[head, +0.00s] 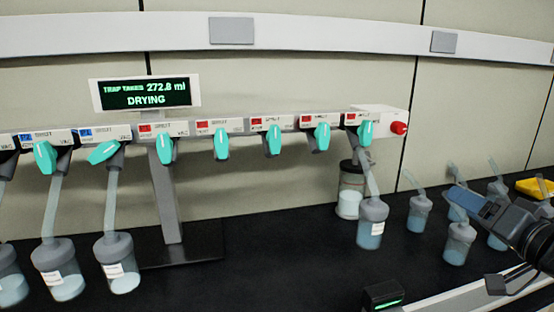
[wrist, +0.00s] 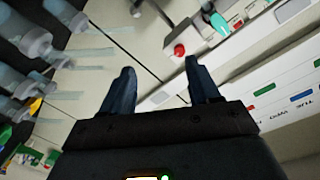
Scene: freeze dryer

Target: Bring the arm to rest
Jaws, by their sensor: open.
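My gripper (wrist: 160,85) is open and empty in the wrist view, its two dark blue fingers spread apart with only the wall and bench behind them. In the head view my gripper (head: 462,197) reaches in from the right edge, in front of the loose flasks at the right of the bench. The freeze dryer manifold (head: 235,125) runs across the head view with several teal valve handles. Its display (head: 145,93) reads "TRAP TAKES 272.8 ml DRYING". A flask (head: 371,222) hangs at the right end port, and several more hang at the left.
Loose flasks (head: 419,213) stand on the black bench (head: 290,255) near my gripper. A yellow item (head: 535,187) lies at the far right. A red knob (head: 398,128) sticks out at the manifold's right end. A jar (head: 350,190) stands behind the right hanging flask. The middle bench is clear.

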